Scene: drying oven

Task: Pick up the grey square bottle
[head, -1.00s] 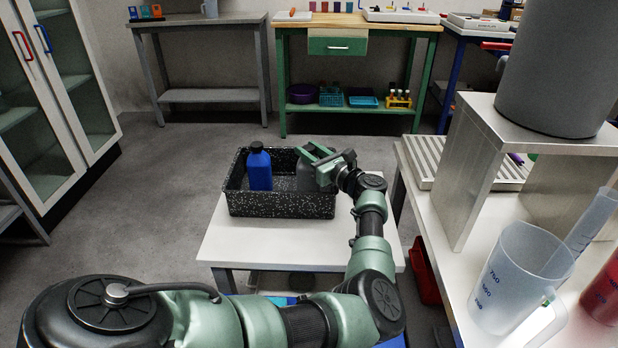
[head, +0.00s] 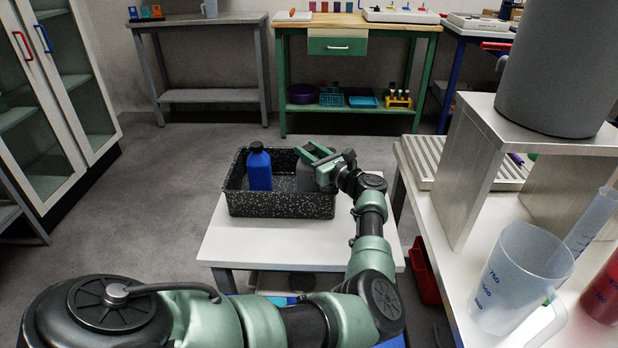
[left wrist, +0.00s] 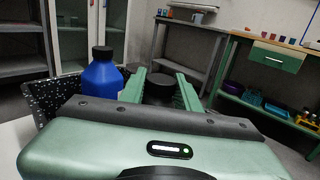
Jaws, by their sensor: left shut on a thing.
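The grey square bottle shows in the left wrist view as a dark round cap (left wrist: 159,90) between my fingers; its body is mostly hidden by the gripper. My left gripper (head: 312,155) is over the right part of a black speckled tray (head: 282,205) and is shut on this bottle. In the left wrist view its two green fingers (left wrist: 160,88) stand on either side of the cap. A blue bottle (head: 259,170) with a black cap stands upright in the tray, left of the gripper. It also shows in the left wrist view (left wrist: 103,77). My right gripper is out of view.
The tray rests on a small white table (head: 265,240). At right, a white bench (head: 440,215) holds a metal stand (head: 470,165), a large grey vessel (head: 560,70) and a clear jug (head: 515,280). A glass-doored cabinet (head: 60,100) stands at left. Floor behind the tray is clear.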

